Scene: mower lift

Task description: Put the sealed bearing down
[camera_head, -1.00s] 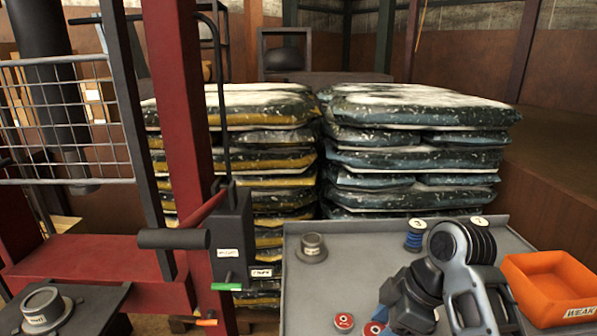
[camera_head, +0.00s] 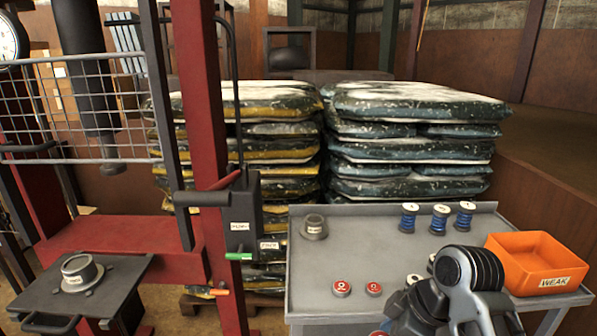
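Two small round pieces with red tops, a left one (camera_head: 342,289) and a right one (camera_head: 374,289), lie on the grey table. They look like bearings, but I cannot read which is sealed. A reddish piece (camera_head: 378,333) shows at the bottom edge, mostly cut off. A small pale-topped round piece (camera_head: 413,280) shows beside my arm, partly hidden. My gripper (camera_head: 396,318) is low over the table's front right, largely hidden behind my own wrist. I cannot see its fingertips clearly, nor whether it holds anything.
The grey table (camera_head: 320,265) has free room at left and middle. A grey flanged part (camera_head: 314,227) stands at its back left. Several blue spools (camera_head: 440,219) stand at the back. An orange bin (camera_head: 535,262) marked WEAK is at right. A red press frame (camera_head: 205,130) stands left.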

